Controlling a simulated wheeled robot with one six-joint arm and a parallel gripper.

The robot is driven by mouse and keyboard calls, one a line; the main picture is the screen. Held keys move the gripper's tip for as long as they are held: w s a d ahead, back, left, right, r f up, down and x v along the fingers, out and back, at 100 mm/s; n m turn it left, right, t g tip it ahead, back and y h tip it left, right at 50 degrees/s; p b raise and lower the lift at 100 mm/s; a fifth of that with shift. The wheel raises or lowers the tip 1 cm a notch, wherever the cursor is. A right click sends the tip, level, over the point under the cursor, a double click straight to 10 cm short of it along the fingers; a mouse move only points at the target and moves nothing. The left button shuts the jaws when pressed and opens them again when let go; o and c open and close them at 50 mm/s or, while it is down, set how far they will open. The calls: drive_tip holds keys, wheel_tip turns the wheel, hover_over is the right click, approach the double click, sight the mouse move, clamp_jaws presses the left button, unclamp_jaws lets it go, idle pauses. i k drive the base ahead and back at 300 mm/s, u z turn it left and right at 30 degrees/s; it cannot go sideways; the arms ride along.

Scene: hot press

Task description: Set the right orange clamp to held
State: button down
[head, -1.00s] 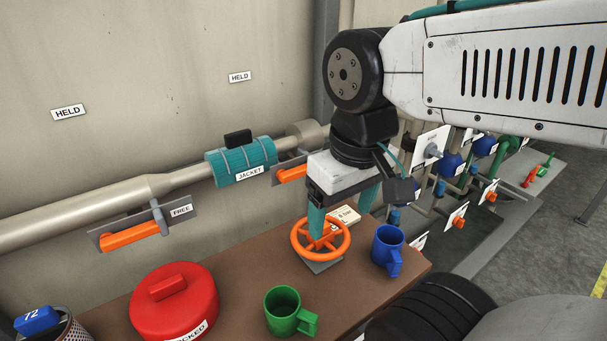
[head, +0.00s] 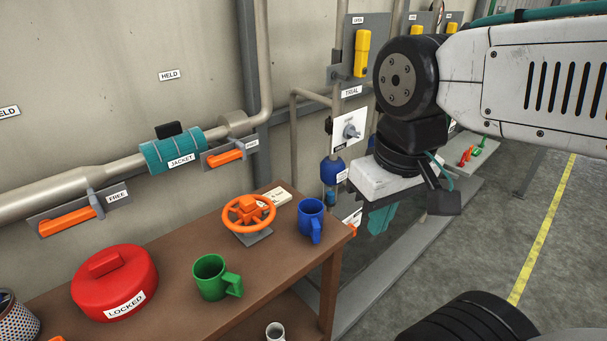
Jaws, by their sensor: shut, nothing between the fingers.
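The right orange clamp (head: 226,158) is a lever on a grey plate on the wall, just right of the teal jacket. It lies nearly level; the small label at its right end is too small to read surely. A HELD sign (head: 172,75) is on the wall above it. The left orange clamp (head: 67,222) lies level beside a FREE label (head: 117,196). My gripper (head: 378,218) has teal fingers pointing down. It is shut and empty, right of the table's end and well to the right of both clamps, touching neither.
The brown table (head: 180,255) below the clamps carries a red LOCKED dome (head: 114,282), a green mug (head: 215,278), an orange handwheel (head: 249,213) and a blue mug (head: 311,219). The teal jacket (head: 172,150) wraps the pipe. Valves and pipes stand behind my gripper; open floor lies right.

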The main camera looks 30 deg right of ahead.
sight(240, 153)
drive_tip(key=z, duration=0.35)
drive_tip(key=k, duration=0.75)
drive_tip(key=z, duration=0.75)
drive_tip(key=i, duration=1.2)
drive_tip(key=u, duration=0.55)
